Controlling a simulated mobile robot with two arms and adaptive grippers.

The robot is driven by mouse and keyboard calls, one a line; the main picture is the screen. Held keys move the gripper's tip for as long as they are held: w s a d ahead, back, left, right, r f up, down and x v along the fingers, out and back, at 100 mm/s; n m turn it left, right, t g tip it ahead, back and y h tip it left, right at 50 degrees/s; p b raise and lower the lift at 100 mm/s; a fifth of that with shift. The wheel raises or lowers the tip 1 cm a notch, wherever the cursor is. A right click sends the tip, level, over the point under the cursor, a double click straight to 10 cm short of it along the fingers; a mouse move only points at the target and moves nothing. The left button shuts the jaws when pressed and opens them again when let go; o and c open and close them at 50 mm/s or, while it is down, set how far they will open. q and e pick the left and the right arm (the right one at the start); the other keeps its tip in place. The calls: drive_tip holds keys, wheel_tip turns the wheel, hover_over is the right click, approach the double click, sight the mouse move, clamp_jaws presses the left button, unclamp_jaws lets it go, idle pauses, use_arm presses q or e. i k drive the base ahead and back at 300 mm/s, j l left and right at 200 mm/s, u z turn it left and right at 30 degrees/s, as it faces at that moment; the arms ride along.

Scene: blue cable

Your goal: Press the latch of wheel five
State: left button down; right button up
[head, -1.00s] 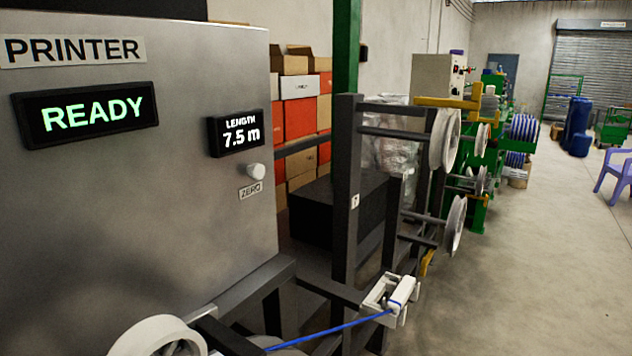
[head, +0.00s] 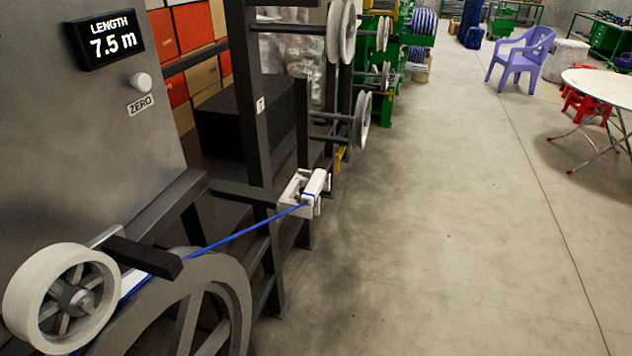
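A white spoked wheel (head: 22,292) is at the lower left, beside a larger grey spoked wheel (head: 238,300) that the bottom edge cuts off. A blue cable (head: 245,233) runs from these wheels up to a white guide block (head: 295,205) on the dark frame. White reels (head: 342,32) hang on the rack farther back, with another reel (head: 362,124) lower down. I see no number on any wheel, so I cannot tell which is wheel five. No latch can be made out for certain. Neither of my grippers is in view.
The printer cabinet (head: 70,150) stands at the left with a length display (head: 104,38) reading 7.5 m and a white knob (head: 141,82). A purple chair (head: 520,62) and a round white table (head: 603,88) stand at the right. The middle floor is clear.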

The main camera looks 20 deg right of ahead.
sight(338, 157)
drive_tip(key=i+l, duration=0.3)
drive_tip(key=l, duration=0.15)
drive_tip(key=i+l, duration=0.65)
drive_tip(key=l, duration=0.25)
drive_tip(key=i+l, duration=0.65)
drive_tip(key=l, duration=0.25)
drive_tip(key=u, duration=0.05)
